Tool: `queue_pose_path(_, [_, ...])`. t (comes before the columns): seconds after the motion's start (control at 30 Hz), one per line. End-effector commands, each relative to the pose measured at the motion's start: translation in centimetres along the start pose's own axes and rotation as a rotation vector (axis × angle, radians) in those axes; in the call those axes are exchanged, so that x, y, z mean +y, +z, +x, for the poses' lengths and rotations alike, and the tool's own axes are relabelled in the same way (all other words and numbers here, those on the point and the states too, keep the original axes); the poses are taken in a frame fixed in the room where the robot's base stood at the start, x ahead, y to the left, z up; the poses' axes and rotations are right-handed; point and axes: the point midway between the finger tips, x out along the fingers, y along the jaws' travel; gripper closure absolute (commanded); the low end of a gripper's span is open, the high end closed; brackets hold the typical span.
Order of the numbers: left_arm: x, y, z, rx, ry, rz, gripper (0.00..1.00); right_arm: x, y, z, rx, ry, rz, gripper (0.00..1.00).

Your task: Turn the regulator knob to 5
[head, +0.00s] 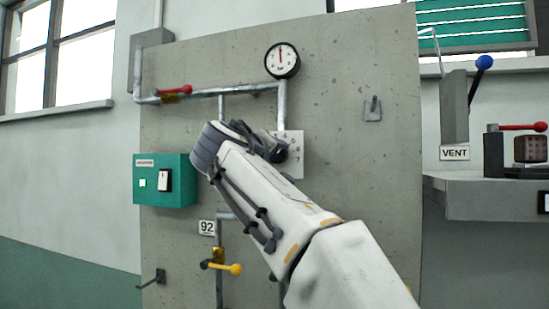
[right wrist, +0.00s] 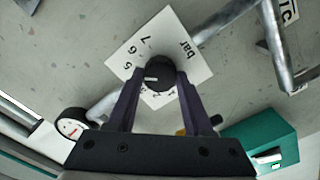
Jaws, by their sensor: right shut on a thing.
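The regulator's white dial plate (head: 292,166) is on the grey panel below the gauge, partly hidden behind my right gripper (head: 268,146). In the right wrist view the plate (right wrist: 192,52) shows 5, 6, 7 and "bar", with 1 and 2 at its lower edge. The black knob (right wrist: 160,74) sits between the fingers of my right gripper (right wrist: 163,82), which is shut on it. The knob's white mark points left, a little below the 5; the numbers there are hidden by a finger. My left gripper is not in view.
A round gauge (head: 282,60) above has its needle near straight up. A red-handled valve (head: 176,91), a green switch box (head: 150,190) and a yellow-handled valve (head: 228,268) surround the arm. A bench (head: 490,196) stands at right.

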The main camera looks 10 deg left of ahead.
Motion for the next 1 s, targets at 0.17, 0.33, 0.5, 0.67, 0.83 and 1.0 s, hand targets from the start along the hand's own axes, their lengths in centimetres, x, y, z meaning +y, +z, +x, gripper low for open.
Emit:
queue_pose_path(0.17, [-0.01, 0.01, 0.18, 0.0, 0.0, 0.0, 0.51, -0.21, 0.15, 0.03, -0.005, -0.003, 0.047, 1.0])
queue_pose_path(0.33, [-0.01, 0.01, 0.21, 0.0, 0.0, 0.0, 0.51, -0.21, 0.15, 0.04, -0.006, -0.003, 0.065, 1.0])
queue_pose_path(0.5, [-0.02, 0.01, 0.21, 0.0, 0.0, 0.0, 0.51, -0.22, 0.15, 0.04, -0.006, -0.003, 0.067, 1.0])
queue_pose_path(0.67, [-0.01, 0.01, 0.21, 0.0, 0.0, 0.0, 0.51, -0.23, 0.16, 0.04, -0.006, -0.003, 0.066, 1.0])
queue_pose_path(0.83, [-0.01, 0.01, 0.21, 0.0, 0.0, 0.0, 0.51, -0.19, 0.12, 0.03, -0.005, -0.003, 0.065, 0.19])
queue_pose_path(1.0, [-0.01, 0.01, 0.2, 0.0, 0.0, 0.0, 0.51, -0.1, 0.07, 0.01, -0.003, -0.001, 0.066, 0.19])
